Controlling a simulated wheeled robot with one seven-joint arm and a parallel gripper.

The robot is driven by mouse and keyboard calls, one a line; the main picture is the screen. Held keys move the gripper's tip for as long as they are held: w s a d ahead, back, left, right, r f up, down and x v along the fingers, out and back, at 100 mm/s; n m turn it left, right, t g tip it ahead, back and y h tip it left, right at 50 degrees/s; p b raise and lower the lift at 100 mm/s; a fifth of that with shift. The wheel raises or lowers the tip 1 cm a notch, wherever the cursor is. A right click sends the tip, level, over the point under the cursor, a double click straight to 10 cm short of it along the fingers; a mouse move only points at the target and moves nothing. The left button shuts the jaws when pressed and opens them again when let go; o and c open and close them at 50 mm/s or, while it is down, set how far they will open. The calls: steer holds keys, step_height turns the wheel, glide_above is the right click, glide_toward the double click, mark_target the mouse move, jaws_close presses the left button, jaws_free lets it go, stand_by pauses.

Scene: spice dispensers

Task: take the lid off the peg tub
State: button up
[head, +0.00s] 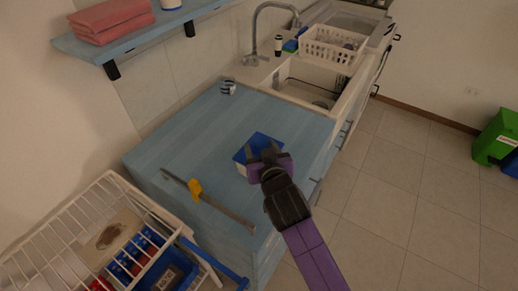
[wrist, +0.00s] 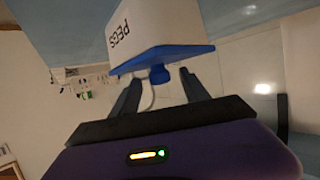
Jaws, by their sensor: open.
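The peg tub (wrist: 148,27) is a white box with the word PEGS on its side, seen upside down in the wrist view. Its blue lid (wrist: 165,56) is on it, with a small blue knob (wrist: 158,75) in the middle. In the head view the lid (head: 262,138) shows on the blue counter, partly hidden by my gripper (head: 267,153). My gripper (wrist: 160,80) is open, with one finger on each side of the knob. A gap shows between the knob and each finger.
A grey bar with a yellow piece (head: 196,189) lies along the counter's (head: 190,140) front left. A striped cup (head: 228,87) stands at the back. The sink (head: 310,85) is beyond. A white wire rack (head: 60,225) stands at lower left.

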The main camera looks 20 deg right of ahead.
steer(key=shift+x, duration=1)
jaws_close()
steer(key=shift+r, duration=0.1)
